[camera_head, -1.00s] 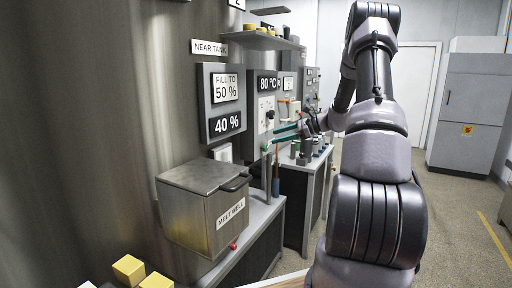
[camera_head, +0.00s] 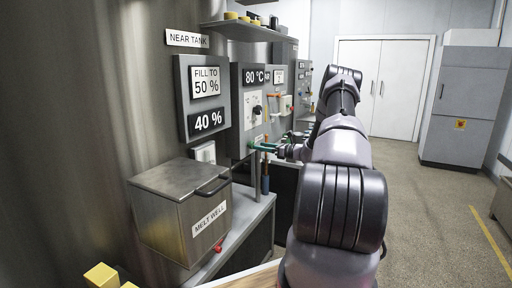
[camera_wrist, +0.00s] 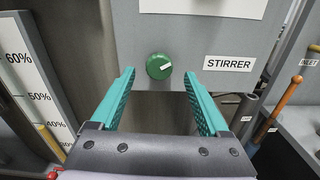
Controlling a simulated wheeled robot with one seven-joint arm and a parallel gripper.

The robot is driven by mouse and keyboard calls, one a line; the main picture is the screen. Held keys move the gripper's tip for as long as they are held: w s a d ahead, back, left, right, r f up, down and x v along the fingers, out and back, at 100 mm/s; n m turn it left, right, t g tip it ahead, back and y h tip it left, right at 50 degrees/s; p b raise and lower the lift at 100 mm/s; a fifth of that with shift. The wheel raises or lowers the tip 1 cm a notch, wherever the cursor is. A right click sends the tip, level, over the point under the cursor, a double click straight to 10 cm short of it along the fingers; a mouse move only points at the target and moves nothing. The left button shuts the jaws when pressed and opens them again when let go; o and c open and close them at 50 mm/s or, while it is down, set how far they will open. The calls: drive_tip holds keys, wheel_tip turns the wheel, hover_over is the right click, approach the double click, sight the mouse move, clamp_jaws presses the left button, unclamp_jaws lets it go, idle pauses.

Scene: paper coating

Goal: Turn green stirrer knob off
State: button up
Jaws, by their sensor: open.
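The green stirrer knob (camera_wrist: 159,66) is round with a white pointer mark aimed up and to the right. It sits on a grey panel (camera_wrist: 205,38) beside a label reading STIRRER (camera_wrist: 229,63). My gripper (camera_wrist: 160,88) is open, with its teal fingers spread left and right of the knob in the wrist view. The knob lies between the fingertips in the picture; I cannot tell how far ahead it is, and no contact shows. In the head view, my gripper (camera_head: 262,147) shows small and partly hidden by my arm, and I cannot make out the knob.
A level scale (camera_wrist: 30,85) stands at the left of the wrist view. In the head view, the MELT WELL box (camera_head: 180,210) is at front left, and open floor (camera_head: 435,215) lies to the right.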

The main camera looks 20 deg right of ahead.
sight(251, 145)
drive_tip(key=shift+x, duration=1.65)
clamp_jaws()
drive_tip(key=shift+n, duration=0.3)
drive_tip(key=n, duration=1.1)
drive_tip(key=shift+s+a+f, duration=0.1)
drive_tip(key=shift+n, duration=0.3)
